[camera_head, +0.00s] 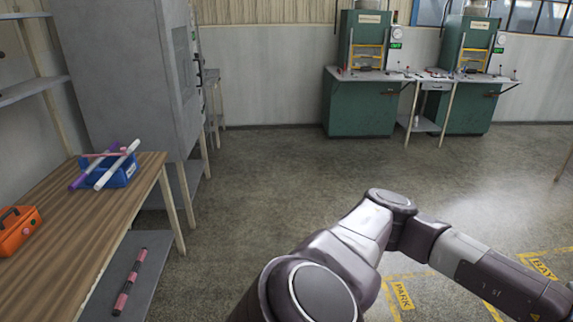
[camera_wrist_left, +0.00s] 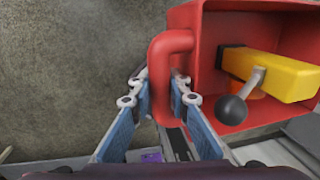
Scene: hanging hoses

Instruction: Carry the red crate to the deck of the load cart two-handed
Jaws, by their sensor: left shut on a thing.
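The red crate (camera_wrist_left: 262,15) fills the upper right of the left wrist view, and its far side runs out of the picture. A yellow part with a grey lever and a dark ball knob (camera_wrist_left: 270,76) lies in it. My left gripper (camera_wrist_left: 160,92) is shut on the red handle (camera_wrist_left: 168,52) at the crate's left side, one finger to each side of it. The head view shows one of my arms reaching right, but no gripper and no crate. My right gripper is out of sight. I cannot make out the load cart in either view.
A wooden bench (camera_head: 85,225) at left holds a blue bin (camera_head: 120,172) and an orange box (camera_head: 18,232). A grey cabinet (camera_head: 125,75) stands behind it. Green machine stations (camera_head: 360,108) line the back wall. Yellow floor markings (camera_head: 402,295) show lower right. The middle floor is open.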

